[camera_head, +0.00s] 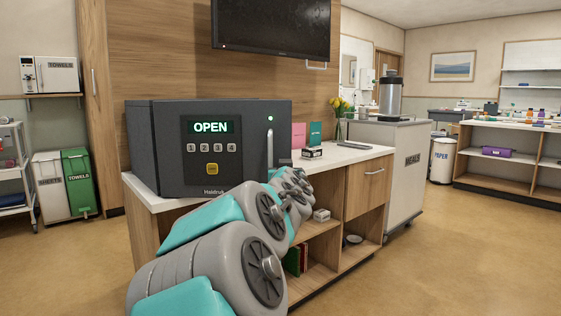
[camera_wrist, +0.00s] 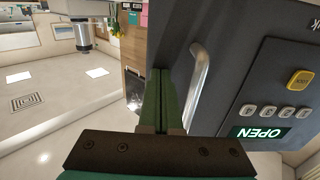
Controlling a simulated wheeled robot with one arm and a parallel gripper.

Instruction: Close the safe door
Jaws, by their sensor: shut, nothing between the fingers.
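The dark grey safe (camera_head: 140,150) stands on the white-topped cabinet. Its door (camera_head: 235,125) faces me, with a lit green OPEN display (camera_head: 210,127), number keys and a yellow button. A vertical silver handle (camera_head: 269,150) is on the door's right side. The wrist view shows the door (camera_wrist: 235,75) and handle (camera_wrist: 200,75) close up, upside down. My gripper (camera_wrist: 161,72) is shut and empty, beside the handle at the door's edge. I cannot tell whether it touches the door. How far the door stands ajar is unclear. My arm hides the gripper in the head view.
A grey meals cart (camera_head: 405,165) stands behind. Floor (camera_head: 460,250) is clear at right.

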